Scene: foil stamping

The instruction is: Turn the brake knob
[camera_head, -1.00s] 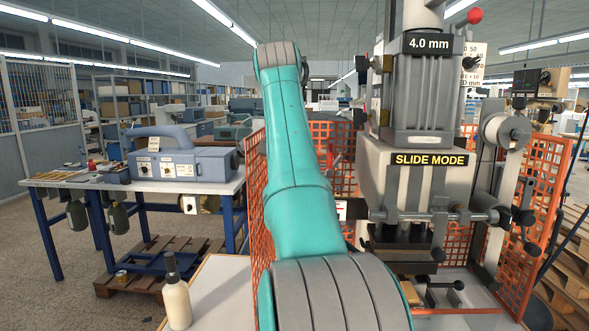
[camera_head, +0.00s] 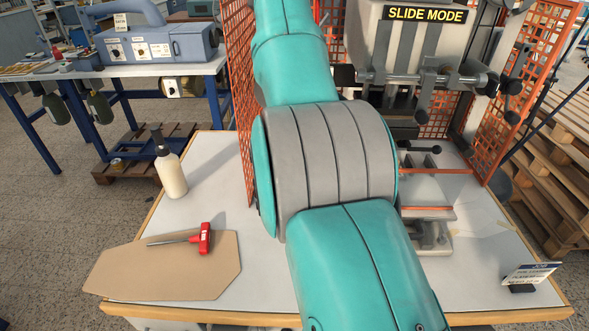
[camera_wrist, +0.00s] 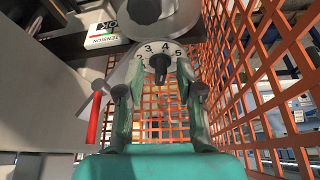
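In the wrist view, the brake knob (camera_wrist: 160,66) is a dark pointer-shaped knob on a white round dial (camera_wrist: 149,49) with the numbers 2 to 5 showing. My gripper (camera_wrist: 160,77) is open, with one finger on each side of the knob and visible gaps between. How deep the knob sits between the fingertips is hard to tell. In the head view, my own teal arm fills the middle; the gripper and the knob do not show there.
An orange mesh guard (camera_wrist: 245,75) stands close on the right in the wrist view. A red-handled lever (camera_wrist: 95,115) and a tension label (camera_wrist: 105,30) are at left. In the head view, a bottle (camera_head: 171,172) and a red-handled tool (camera_head: 204,239) are on the white table (camera_head: 205,160).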

